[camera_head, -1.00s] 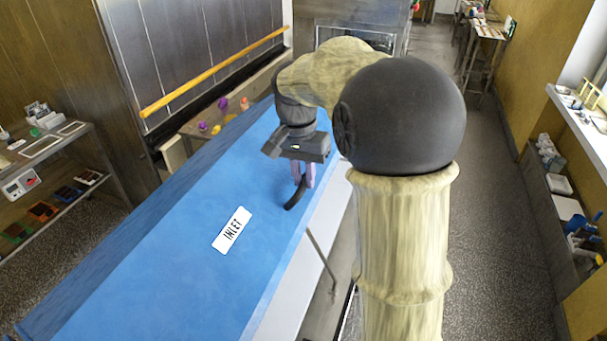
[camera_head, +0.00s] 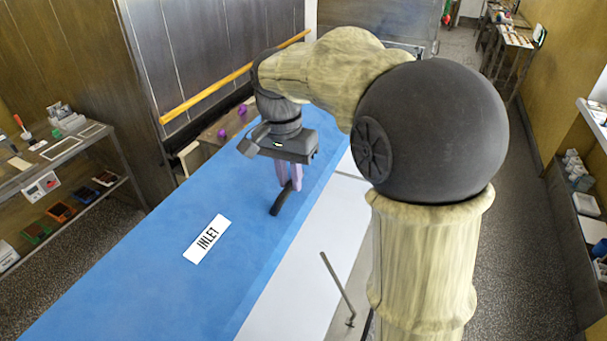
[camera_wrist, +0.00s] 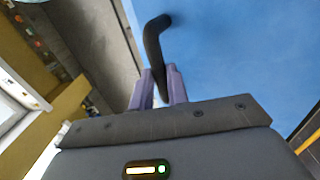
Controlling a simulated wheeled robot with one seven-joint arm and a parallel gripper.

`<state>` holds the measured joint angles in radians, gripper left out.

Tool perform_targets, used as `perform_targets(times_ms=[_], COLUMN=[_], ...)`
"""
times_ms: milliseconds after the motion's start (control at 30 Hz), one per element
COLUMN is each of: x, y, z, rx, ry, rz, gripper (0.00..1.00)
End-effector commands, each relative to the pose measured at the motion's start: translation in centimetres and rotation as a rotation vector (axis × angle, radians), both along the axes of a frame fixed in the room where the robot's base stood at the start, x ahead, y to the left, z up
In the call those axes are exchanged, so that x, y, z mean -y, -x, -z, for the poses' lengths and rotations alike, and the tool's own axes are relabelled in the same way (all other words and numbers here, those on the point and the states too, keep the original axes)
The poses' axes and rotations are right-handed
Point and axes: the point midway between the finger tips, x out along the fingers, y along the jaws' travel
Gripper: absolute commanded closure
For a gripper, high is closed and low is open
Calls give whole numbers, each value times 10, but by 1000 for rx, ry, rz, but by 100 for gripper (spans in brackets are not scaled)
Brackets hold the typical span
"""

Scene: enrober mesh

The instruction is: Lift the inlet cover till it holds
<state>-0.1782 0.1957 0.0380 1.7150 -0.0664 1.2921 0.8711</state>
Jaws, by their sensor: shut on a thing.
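The inlet cover (camera_head: 130,290) is a long blue panel with a white "INLET" label (camera_head: 207,240) in the head view. A curved black handle (camera_head: 279,204) stands on it near its right edge. My gripper (camera_head: 290,184) is shut on this handle with its two purple fingers. In the wrist view the fingers of my gripper (camera_wrist: 159,82) close around the lower end of the handle (camera_wrist: 153,42), and its bent end reaches toward the blue face of the cover (camera_wrist: 240,50). The cover's far end is partly hidden behind my arm.
A pale white band (camera_head: 310,265) runs along the cover's right side, with a thin metal rod (camera_head: 338,288) beside it. A yellow rail (camera_head: 230,85) crosses the dark panels behind. A shelf unit (camera_head: 85,205) with small items stands at left. The aisle floor (camera_head: 520,250) at right is clear.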

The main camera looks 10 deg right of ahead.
Motion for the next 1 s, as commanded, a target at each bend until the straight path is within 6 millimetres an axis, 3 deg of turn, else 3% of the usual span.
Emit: perform_targets(times_ms=[300, 333, 433, 767, 1000], x=[-1, -1, -1, -1, -3], y=[0, 0, 0, 0, -2], z=[4, 4, 4, 1, -18], rx=[-2, -2, -4, -3, -1], ry=[-2, -2, -1, 0, -1], rz=[3, 3, 4, 3, 1], gripper=[100, 82, 62, 62, 62])
